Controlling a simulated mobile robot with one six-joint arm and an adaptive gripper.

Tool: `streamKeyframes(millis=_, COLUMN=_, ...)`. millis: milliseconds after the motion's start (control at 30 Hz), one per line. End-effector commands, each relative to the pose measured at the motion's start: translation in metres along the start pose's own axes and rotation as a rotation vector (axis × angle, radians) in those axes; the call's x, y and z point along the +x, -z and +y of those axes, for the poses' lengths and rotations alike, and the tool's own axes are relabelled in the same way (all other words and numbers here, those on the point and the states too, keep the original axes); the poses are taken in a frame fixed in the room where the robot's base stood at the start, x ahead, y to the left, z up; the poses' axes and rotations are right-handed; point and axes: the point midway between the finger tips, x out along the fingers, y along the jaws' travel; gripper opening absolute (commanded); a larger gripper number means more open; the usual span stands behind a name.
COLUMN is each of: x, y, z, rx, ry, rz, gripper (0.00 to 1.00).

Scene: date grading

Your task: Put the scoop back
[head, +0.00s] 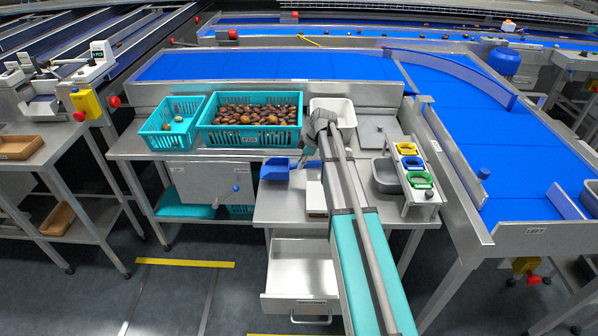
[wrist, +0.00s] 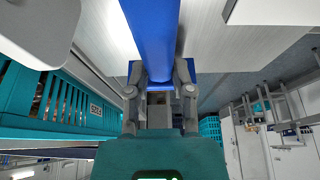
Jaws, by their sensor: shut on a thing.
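The blue scoop (head: 275,169) shows in the head view at the left part of the small steel table, its handle running right towards my gripper (head: 303,163). In the wrist view the scoop's blue handle (wrist: 152,35) runs up from between the two fingers of my gripper (wrist: 157,75). The fingers are shut on the handle. The far end of the scoop is outside the wrist view. My arm hides part of the table behind the gripper. I cannot tell whether the scoop touches the table.
The teal crate full of dates (head: 250,141) and a smaller teal crate (head: 158,141) stand behind on the left. A white bin (head: 347,121) is behind my arm. A rack with yellow, blue and green rings (head: 408,205) stands right. An open steel drawer (head: 300,292) juts out below.

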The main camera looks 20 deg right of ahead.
Motion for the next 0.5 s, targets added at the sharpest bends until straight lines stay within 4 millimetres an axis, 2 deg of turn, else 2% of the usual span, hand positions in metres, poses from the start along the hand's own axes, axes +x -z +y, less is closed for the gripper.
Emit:
streamKeyframes(millis=33, x=0.008, y=-0.003, z=0.001, rx=0.000, ry=0.000, rz=0.000, gripper=0.00)
streamKeyframes(millis=200, x=0.021, y=-0.008, z=0.000, rx=0.000, ry=0.000, rz=0.000, gripper=0.00)
streamKeyframes(millis=500, x=0.029, y=-0.011, z=0.000, rx=0.000, ry=0.000, rz=0.000, gripper=0.00)
